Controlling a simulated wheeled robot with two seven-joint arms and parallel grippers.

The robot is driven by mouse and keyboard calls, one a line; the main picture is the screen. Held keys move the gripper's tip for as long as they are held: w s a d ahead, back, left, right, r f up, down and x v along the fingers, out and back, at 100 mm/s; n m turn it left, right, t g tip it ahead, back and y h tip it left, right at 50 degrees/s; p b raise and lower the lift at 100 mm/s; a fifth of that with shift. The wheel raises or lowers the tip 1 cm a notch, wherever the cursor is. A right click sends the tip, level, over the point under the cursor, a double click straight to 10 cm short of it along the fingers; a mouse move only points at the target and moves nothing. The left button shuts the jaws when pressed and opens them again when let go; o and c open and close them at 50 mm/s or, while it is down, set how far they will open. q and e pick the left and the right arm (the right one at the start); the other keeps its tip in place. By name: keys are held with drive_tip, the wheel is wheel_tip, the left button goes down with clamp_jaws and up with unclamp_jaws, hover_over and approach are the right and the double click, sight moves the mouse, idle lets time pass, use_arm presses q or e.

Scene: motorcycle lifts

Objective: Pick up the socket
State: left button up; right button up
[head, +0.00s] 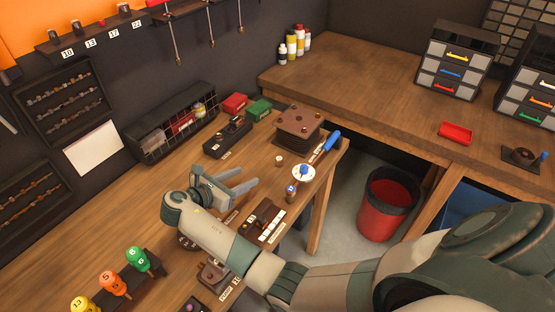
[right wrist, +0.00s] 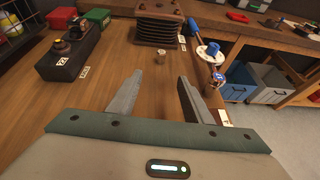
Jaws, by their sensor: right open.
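A small metallic cylinder that looks like the socket (head: 279,160) stands upright on the wooden bench in the head view. It also shows in the right wrist view (right wrist: 160,56), ahead of the fingers and roughly centred between them. My right gripper (head: 249,176) is open and empty above the bench, its fingers pointing toward the socket but apart from it. Its two fingers also show in the right wrist view (right wrist: 160,77). A second small cylinder with a blue mark (head: 291,191) stands nearer the bench edge. My left gripper is not in view.
A black block with a knob (head: 228,137) is to the left. Bare wood surrounds the socket.

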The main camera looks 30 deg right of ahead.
drive_tip(key=shift+s, duration=0.1)
drive_tip(key=shift+d+f, duration=0.1)
drive_tip(key=shift+d, duration=0.15)
approach(276, 162)
drive_tip(key=x, duration=0.3)
drive_tip(key=shift+d+f, duration=0.15)
drive_tip(key=shift+d, duration=0.2)
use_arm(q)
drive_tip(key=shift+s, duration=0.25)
use_arm(e)
drive_tip(key=shift+d, duration=0.2)
drive_tip(key=shift+f, duration=0.1)
